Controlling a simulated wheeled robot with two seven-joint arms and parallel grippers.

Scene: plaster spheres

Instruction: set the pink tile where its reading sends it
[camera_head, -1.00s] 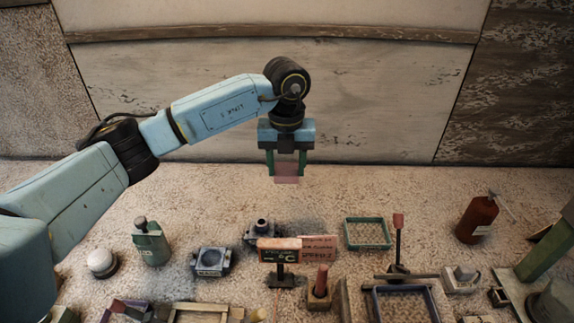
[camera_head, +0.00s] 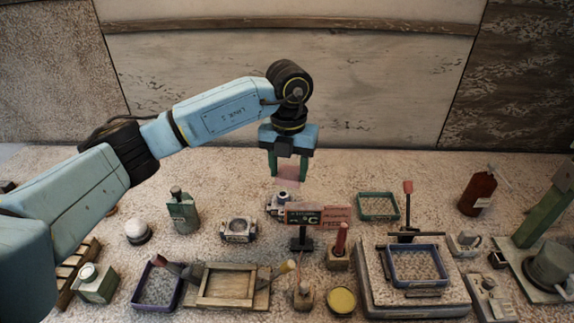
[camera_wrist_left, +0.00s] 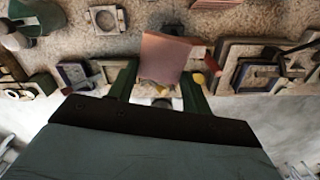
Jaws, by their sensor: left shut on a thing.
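My left gripper (camera_head: 288,170) is shut on the pink tile (camera_head: 287,182) and holds it above the back part of the table. In the left wrist view the tile (camera_wrist_left: 166,57) sticks out beyond the green fingers. A small sign on a post (camera_head: 303,217) shows a large letter C; its smaller writing is too small to read. A pinkish panel with writing (camera_head: 338,217) stands beside it. A green tray (camera_head: 378,219), a blue-grey tray (camera_head: 419,281), a purple tray (camera_head: 157,303) and a wooden frame (camera_head: 226,303) look empty. My right gripper is out of view.
A grey block with a round fitting (camera_head: 279,205) lies just below the tile in the picture. A green bottle (camera_head: 184,213), a white dome (camera_head: 138,230) and a red-brown bottle (camera_head: 478,193) stand around. Red-topped upright rods (camera_head: 407,207) rise near the trays. The back strip of table is clear.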

